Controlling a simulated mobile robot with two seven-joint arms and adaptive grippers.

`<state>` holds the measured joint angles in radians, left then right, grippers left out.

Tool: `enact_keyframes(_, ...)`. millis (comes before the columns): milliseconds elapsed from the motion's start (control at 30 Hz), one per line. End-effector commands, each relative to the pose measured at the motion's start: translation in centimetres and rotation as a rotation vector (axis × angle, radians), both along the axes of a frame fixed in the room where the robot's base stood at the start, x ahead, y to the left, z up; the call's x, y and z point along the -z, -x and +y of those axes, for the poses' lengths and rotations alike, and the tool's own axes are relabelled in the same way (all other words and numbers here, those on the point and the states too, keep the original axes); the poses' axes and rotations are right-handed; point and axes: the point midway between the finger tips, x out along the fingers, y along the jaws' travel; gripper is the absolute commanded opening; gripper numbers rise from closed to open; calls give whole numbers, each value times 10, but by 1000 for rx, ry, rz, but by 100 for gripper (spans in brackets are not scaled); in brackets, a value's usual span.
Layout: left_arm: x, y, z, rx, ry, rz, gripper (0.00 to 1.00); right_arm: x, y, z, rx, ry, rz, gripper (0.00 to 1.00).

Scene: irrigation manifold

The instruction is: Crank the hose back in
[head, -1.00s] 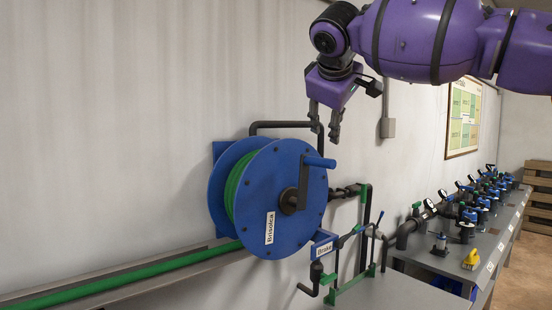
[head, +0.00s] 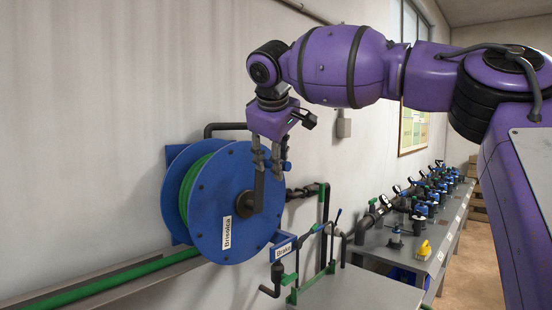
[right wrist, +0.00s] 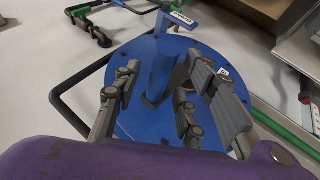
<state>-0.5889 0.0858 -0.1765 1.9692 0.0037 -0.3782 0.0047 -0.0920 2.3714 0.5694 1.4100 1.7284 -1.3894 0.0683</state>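The blue hose reel (head: 215,215), with green hose (head: 192,190) wound inside, is mounted by the wall. Its dark crank arm (head: 259,190) points up from the hub. The blue crank grip (head: 287,166) is mostly hidden behind my right gripper (head: 268,168) in the head view. In the right wrist view the blue grip (right wrist: 163,72) lies between the open fingers of my right gripper (right wrist: 165,100), with gaps visible on both sides. The reel's disc (right wrist: 132,115) is behind the fingers. My left gripper is not in view.
A blue brake box (head: 283,249) labelled "Brake" sits low right of the reel, near dark and green pipes (head: 324,205). Green hose runs left along a grey trough (head: 150,272). A bench with several valves (head: 420,205) extends back right.

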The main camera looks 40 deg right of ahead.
Motion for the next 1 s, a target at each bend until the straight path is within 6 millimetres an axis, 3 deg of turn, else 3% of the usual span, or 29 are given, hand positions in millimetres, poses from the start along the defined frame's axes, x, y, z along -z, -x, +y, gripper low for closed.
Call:
enact_keyframes(200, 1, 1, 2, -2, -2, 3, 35, 1, 0, 0, 0, 0, 0, 37)
enact_keyframes(500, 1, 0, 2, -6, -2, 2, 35, 0, 0, 0, 0, 0, 0, 0)
enact_keyframes(1000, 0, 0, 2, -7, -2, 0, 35, 0, 0, -3, 0, 19, -3, 0)
